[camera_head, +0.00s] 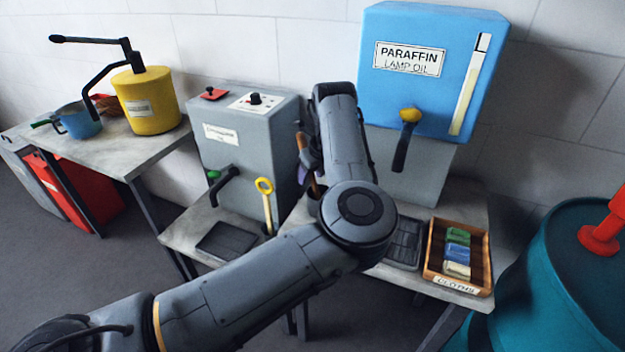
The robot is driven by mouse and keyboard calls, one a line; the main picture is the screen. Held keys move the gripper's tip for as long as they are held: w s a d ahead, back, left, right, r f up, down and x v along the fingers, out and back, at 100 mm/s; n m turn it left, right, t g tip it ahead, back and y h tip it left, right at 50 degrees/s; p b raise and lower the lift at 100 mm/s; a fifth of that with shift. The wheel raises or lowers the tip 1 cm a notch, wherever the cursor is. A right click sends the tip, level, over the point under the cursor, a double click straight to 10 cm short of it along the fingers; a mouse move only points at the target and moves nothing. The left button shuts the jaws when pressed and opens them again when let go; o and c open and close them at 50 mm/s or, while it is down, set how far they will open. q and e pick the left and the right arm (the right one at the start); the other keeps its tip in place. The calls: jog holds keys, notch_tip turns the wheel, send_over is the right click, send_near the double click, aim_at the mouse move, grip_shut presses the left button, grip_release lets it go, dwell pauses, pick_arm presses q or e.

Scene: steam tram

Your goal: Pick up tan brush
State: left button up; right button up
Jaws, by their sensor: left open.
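My left arm comes in from the lower left, bends at a round joint and folds back at the top. Its gripper (308,168) is open beside the right side of the grey machine and is mostly hidden behind my own arm. A thin brown-tan piece (314,187), perhaps the handle of the tan brush, shows right at the gripper. Its lower part is hidden, and I cannot tell whether the fingers touch it. My right gripper is not in view.
A blue paraffin tank (430,65) stands at the back right. A wooden cloths tray (482,262) lies on the right table by a dark drip grate (404,246). A yellow-ringed tool (266,205) stands left of the arm. A teal drum (560,275) fills the lower right.

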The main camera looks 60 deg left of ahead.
pick_arm(q)
jog(key=shift+f, duration=0.3)
dwell(0.5)
grip_shut()
dwell(0.3)
jog(key=shift+r, duration=0.1)
